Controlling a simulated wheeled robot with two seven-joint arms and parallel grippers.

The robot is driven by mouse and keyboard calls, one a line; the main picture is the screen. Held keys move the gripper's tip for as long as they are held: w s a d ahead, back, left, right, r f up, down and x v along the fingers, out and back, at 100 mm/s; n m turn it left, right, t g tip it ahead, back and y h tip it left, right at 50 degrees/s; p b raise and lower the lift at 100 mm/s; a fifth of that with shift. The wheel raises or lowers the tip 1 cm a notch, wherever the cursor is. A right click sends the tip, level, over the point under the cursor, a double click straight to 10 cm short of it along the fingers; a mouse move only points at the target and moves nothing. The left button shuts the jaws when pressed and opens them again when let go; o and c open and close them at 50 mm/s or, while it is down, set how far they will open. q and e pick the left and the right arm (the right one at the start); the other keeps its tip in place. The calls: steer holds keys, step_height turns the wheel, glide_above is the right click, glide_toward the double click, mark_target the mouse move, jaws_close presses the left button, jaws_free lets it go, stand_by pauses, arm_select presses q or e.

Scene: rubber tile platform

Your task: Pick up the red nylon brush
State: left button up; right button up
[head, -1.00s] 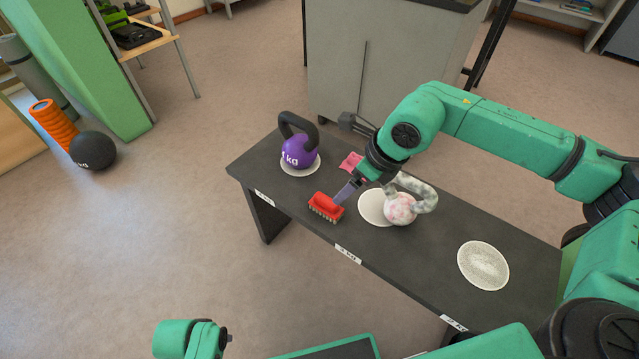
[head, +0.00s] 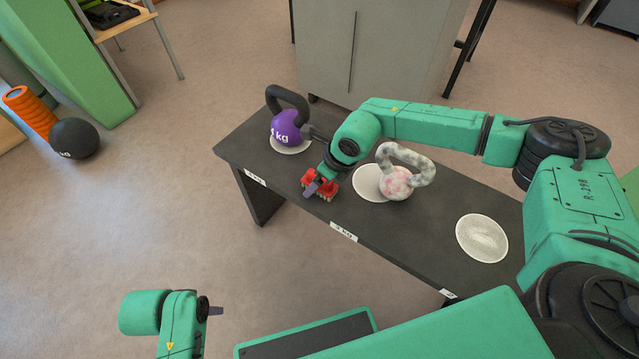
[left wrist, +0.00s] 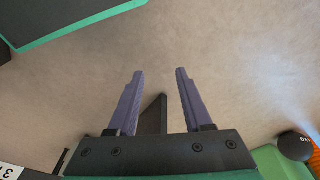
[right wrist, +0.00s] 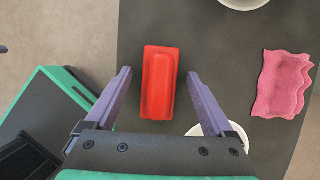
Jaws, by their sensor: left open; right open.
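The red brush (head: 325,184) lies on the dark bench, left of the middle white disc, with its bristles down. In the right wrist view the brush (right wrist: 160,83) lies upright in the picture, ahead of and between the fingers. My right gripper (head: 312,188) is over the brush, pointing down, and partly hides it. The right wrist view shows its fingers (right wrist: 160,80) open, one on each side of the brush's line, with nothing held. My left gripper (left wrist: 160,72) is open and empty above the floor; in the head view it (head: 216,311) is at the lower left.
The dark bench (head: 420,235) also bears a purple kettlebell (head: 286,127) on a white disc, a marbled kettlebell (head: 396,182) beside the middle disc (head: 368,184), and a right-hand disc (head: 482,238). A pink cloth (right wrist: 284,84) lies right of the brush in the right wrist view.

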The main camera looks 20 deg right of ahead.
steer(key=shift+r, duration=0.1)
jaws_close()
steer(key=shift+r, duration=0.5)
arm_select(q)
step_height(320, 180, down, 8)
steer(key=a+p, duration=0.1)
steer(key=p, duration=0.2)
steer(key=shift+s+y, duration=0.3)
steer(key=shift+s, duration=0.1)
arm_select(e)
step_height(320, 180, up, 19)
